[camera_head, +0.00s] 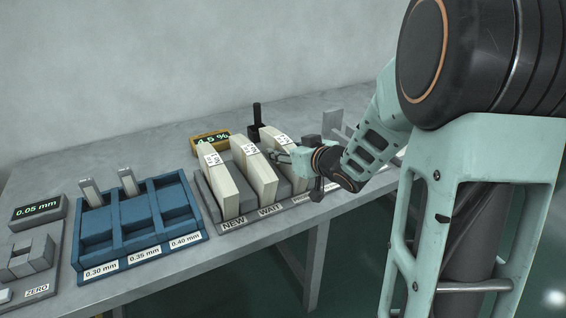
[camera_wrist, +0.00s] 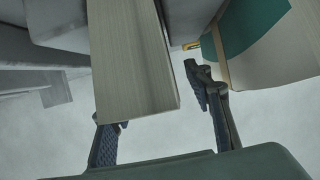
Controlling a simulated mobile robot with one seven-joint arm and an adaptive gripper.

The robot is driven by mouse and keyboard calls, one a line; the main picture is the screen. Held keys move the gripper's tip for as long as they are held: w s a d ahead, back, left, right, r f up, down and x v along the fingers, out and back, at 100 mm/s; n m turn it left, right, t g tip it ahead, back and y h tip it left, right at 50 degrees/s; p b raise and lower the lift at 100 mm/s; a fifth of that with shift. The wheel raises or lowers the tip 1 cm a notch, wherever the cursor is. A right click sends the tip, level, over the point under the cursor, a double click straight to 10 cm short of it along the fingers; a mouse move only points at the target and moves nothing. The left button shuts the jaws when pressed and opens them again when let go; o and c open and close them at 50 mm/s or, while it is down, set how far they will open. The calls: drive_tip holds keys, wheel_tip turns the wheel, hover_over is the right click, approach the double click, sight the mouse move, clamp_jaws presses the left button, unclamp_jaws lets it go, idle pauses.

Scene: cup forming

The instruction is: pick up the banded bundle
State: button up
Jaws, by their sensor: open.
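Several pale cream bundles with white printed labels stand upright in a grey rack. One stands by the NEW label (camera_head: 228,190), one by WAIT (camera_head: 260,175), and a third (camera_head: 276,145) is beside my gripper. I cannot tell from any visible band which is the banded bundle. My gripper (camera_head: 284,156) is open at the third bundle, partly covering it. In the wrist view my gripper (camera_wrist: 150,100) has a finger on each side of a pale bundle (camera_wrist: 135,60). Space shows beside the right finger; contact at the left is unclear.
A blue tray (camera_head: 139,262) with thickness labels stands left of the rack. A yellow-framed display (camera_head: 194,147) and a black upright post (camera_head: 257,115) stand behind it. A grey ZERO gauge (camera_head: 32,262) is far left. A green-and-pale object (camera_wrist: 262,45) is close right in the wrist view.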

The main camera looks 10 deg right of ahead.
drive_tip(key=shift+x, duration=1)
drive_tip(key=shift+d, duration=0.1)
clamp_jaws()
drive_tip(key=shift+r, duration=0.2)
